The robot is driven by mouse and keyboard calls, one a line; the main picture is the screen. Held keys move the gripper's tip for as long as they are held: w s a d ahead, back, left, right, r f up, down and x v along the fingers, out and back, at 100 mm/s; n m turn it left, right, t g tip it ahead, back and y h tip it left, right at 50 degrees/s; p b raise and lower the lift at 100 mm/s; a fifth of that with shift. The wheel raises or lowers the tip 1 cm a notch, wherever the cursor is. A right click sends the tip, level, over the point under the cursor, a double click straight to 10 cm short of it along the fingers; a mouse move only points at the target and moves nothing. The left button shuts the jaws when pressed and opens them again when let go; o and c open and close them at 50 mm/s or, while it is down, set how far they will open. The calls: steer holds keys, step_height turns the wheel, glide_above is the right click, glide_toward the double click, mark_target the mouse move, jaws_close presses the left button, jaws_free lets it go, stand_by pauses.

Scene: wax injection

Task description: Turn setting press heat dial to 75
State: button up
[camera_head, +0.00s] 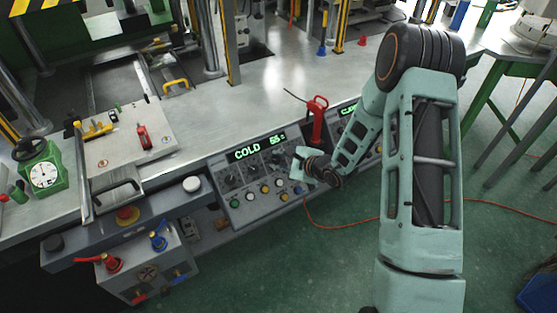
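The grey control panel (243,213) stands on the front of the bench at the middle of the head view. Its lit green display (258,146) reads "COLD" and a small number that looks like 55. Several dark dials sit under the display, and a row of coloured buttons runs below them. Which dial is the heat dial is too small to tell. My gripper (297,165) is at the panel's right side, close to the right-hand dials. It hides part of the panel there. Its fingers are too small and overlapped to judge, and contact with a dial cannot be told.
A red-handled tool (317,118) stands upright just behind my gripper. A second lit display (350,108) is partly hidden by my arm. A white round button (192,184) and a red emergency button (127,215) are to the left. The bench top (245,100) behind is mostly clear.

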jaws_close()
steer(key=shift+m+b, duration=0.3)
